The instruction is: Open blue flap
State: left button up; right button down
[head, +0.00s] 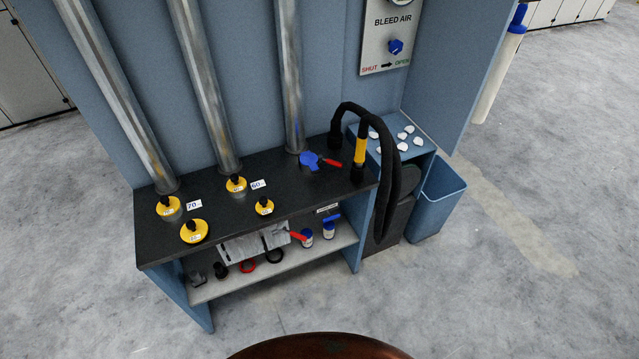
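A blue flap (311,161) is at the foot of the rightmost metal pipe (291,80), on the black worktop (275,193). A short red handle (332,163) sticks out from its right side. The flap is small in the view, and I cannot tell whether it is open or shut. Neither of my grippers is in view, and nothing touches the flap.
Yellow-topped fittings (194,231) stand on the worktop near the other pipes. A black hose (388,150) arches at the right, beside a yellow-banded post (360,150). A lower shelf (310,255) holds small items. A blue bin (436,198) stands right.

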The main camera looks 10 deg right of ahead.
aim_at(309, 158)
jog(key=u, duration=0.05)
jog(key=k, duration=0.3)
jog(key=z, duration=0.8)
jog(key=i, duration=0.75)
jog(key=u, duration=0.3)
